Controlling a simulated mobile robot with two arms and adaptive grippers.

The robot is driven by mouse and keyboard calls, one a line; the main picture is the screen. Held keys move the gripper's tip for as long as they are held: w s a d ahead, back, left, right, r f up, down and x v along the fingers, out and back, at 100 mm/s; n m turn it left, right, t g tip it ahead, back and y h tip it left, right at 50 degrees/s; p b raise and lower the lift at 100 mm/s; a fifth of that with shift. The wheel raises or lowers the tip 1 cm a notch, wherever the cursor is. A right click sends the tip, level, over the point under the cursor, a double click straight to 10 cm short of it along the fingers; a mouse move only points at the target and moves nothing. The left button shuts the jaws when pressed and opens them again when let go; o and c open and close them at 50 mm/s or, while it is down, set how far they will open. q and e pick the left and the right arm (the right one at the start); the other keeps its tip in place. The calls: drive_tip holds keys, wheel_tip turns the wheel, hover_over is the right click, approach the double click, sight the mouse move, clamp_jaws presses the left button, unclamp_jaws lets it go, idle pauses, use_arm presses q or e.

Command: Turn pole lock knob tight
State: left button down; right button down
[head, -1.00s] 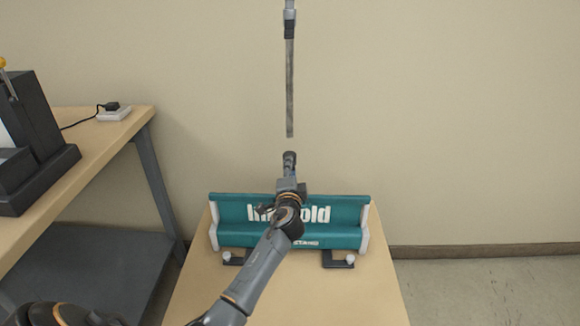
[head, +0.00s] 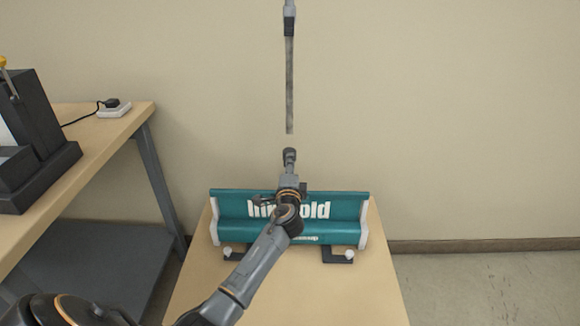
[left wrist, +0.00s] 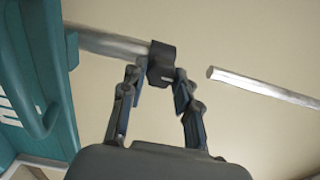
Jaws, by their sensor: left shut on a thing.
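The teal banner stand (head: 345,207) lies on the table, with lettering on its front. A dark lock collar (head: 289,154) shows above it in the head view, just beyond my left gripper (head: 289,168). In the left wrist view the collar (left wrist: 162,63) sits at the end of a silver tube (left wrist: 105,41) and between the fingers of my left gripper (left wrist: 158,82), which is shut on it. The knob cannot be told apart from the collar. A thin pole (head: 289,85) ends a little above the collar, with a visible gap; its end also shows in the wrist view (left wrist: 262,87).
The stand's feet (head: 343,256) rest on the wooden table (head: 325,295). A side table (head: 100,150) at left carries a dark machine (head: 40,140) and a white power strip (head: 114,110). The floor at right is clear.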

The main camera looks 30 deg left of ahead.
use_arm(q)
drive_tip(key=c, duration=1)
unclamp_jaws()
drive_tip(key=shift+s+d, duration=0.15)
drive_tip(key=shift+s, duration=0.05)
drive_tip(key=v, duration=1.1)
drive_tip(key=shift+s, duration=0.3)
